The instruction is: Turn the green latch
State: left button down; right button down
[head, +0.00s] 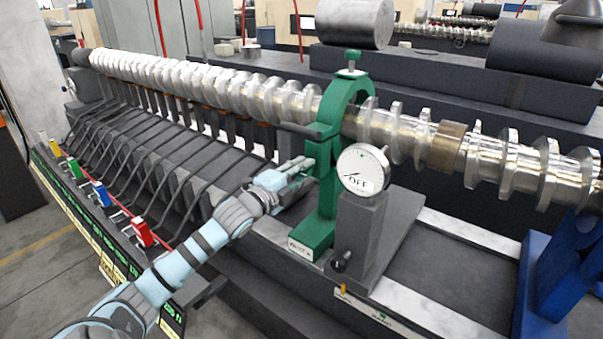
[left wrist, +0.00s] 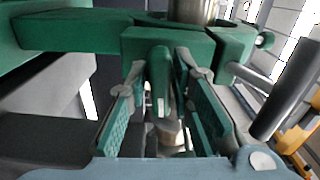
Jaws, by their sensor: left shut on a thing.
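The green steady-rest frame (head: 326,195) stands upright around the long metal screw (head: 275,98). My left gripper (head: 308,167) reaches its left side at mid height, just below the screw. In the left wrist view, the green latch (left wrist: 159,72) is a short rounded bar pointing down between the teal-padded fingers (left wrist: 160,105). The gripper is shut on the latch, though the pads look spread around it in the picture. In the head view the latch is too small and covered to make out. My right gripper is not in view.
A round white dial (head: 364,169) on a grey block stands right of the frame. A blue support (head: 555,265) is at the far right. Black cables (head: 150,165) run along the left side, with coloured switches (head: 141,232) on the front panel. A grey cylinder rests at the back.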

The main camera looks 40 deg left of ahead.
pick_arm(q)
jog(key=shift+r+m, duration=0.3)
jog(key=shift+m, duration=0.3)
jog(key=c, duration=1.6)
grip_release()
jog(key=shift+w+a+f, duration=0.1)
jog(key=shift+f, duration=0.1)
